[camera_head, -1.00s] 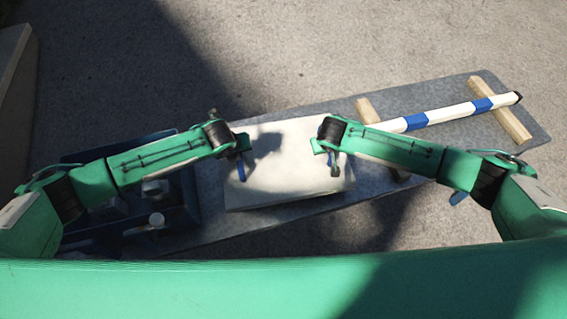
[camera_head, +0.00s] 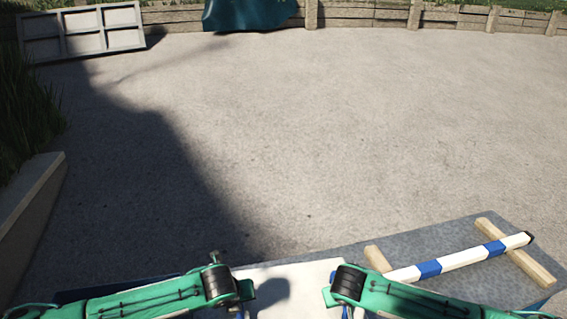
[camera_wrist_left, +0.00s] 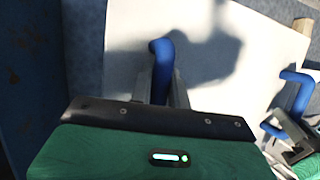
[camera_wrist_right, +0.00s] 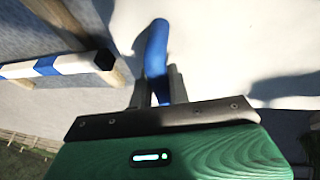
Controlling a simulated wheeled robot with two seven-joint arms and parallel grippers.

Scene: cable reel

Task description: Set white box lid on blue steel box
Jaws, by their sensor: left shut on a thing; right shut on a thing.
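The white box lid (camera_head: 290,281) shows at the bottom of the head view as a pale flat panel, its near part cut off. Its two blue handles stand on top. My left gripper (camera_wrist_left: 160,82) is shut on the left blue handle (camera_wrist_left: 163,55). My right gripper (camera_wrist_right: 156,85) is shut on the right blue handle (camera_wrist_right: 155,45), which also shows at the right of the left wrist view (camera_wrist_left: 298,90). The blue steel box (camera_head: 130,287) shows only as a dark blue edge behind my left arm; blue surface also shows in the left wrist view (camera_wrist_left: 85,45).
A blue-and-white striped bar (camera_head: 455,258) lies across two wooden blocks (camera_head: 530,268) on a grey surface (camera_head: 440,240), right of the lid. Paved ground beyond is clear. A wooden edge (camera_head: 35,215) stands at left, a low fence (camera_head: 370,17) at the back.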

